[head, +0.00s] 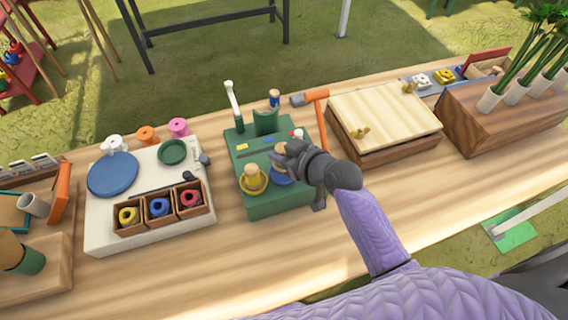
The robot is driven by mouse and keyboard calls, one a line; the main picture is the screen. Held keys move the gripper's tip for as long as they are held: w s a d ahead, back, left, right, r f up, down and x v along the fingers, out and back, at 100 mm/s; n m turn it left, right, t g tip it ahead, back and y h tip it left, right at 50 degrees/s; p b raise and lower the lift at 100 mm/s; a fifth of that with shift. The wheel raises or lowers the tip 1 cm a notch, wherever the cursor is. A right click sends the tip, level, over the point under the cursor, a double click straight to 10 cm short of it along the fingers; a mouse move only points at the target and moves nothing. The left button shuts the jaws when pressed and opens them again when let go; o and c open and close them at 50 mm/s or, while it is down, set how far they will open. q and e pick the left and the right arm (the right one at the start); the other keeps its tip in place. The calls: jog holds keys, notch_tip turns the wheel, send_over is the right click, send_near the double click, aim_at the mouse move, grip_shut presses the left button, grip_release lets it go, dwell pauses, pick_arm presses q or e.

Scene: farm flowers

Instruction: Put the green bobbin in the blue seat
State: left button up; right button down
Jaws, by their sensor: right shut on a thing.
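My right gripper (283,157) is over the front right of a green stand (264,204) and is shut on a small bobbin (279,148). Its tan body shows at the fingertips; the gripper covers much of it, and green barely shows. It appears to be the green bobbin. The blue seat (281,179) is just below the gripper and partly hidden by it. I cannot tell whether the bobbin touches the seat. Left of it, a yellow seat (245,186) holds a yellow-topped bobbin (252,172). My left gripper is not in view.
A blue-topped bobbin (274,97) stands at the stand's back, and a white-and-red one (298,134) is close behind my gripper. A white board (112,217) with spools is left.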

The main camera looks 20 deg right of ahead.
notch_tip(320, 180, down, 4)
jog(key=shift+r+b, duration=0.1)
jog(key=shift+b, duration=0.65)
jog(key=shift+r, duration=0.1)
jog(key=shift+f, duration=0.2)
jog(key=shift+c, duration=1.6)
grip_release()
jog(key=shift+r, duration=0.15)
